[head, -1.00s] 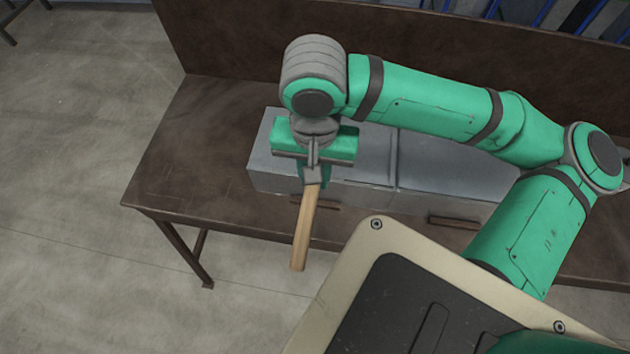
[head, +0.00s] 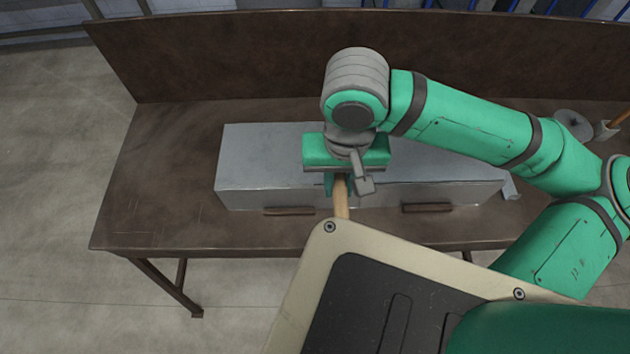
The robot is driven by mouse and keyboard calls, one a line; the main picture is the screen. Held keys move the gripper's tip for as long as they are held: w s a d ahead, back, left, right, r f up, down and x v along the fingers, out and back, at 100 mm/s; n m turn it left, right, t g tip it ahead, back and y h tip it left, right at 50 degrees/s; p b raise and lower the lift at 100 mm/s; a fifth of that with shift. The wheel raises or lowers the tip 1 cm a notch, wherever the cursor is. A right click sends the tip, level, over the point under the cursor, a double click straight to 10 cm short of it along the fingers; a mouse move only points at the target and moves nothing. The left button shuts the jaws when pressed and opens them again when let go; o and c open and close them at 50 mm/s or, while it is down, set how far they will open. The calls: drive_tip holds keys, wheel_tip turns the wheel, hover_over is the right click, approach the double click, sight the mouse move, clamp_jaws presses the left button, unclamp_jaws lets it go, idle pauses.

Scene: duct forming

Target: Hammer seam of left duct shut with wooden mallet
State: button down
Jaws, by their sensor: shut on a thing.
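A long grey sheet-metal duct body (head: 265,157) lies on the brown workbench, with its left end in clear view. I cannot make out its seam, and my arm covers the middle of its top. My gripper (head: 343,182) is over the front of the duct, left of its middle. It is shut on a wooden handle, taken as the mallet (head: 341,200), which points down toward the bench's front edge. The mallet's head is hidden, and the handle's lower end is cut off by my body. Contact between mallet and duct cannot be told.
The workbench (head: 160,190) has bare room left of the duct and a raised back panel (head: 230,60). Two brown bars (head: 289,211) (head: 427,207) sit along the duct's front. A grey round item (head: 572,119) and a wooden-handled tool (head: 608,129) are at the right.

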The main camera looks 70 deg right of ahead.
drive_tip(key=shift+s+d, duration=0.2)
drive_tip(key=shift+s, duration=0.3)
drive_tip(key=shift+f, duration=0.1)
wheel_tip(320, 180, down, 8)
wheel_tip(320, 180, up, 8)
drive_tip(key=shift+r, duration=0.25)
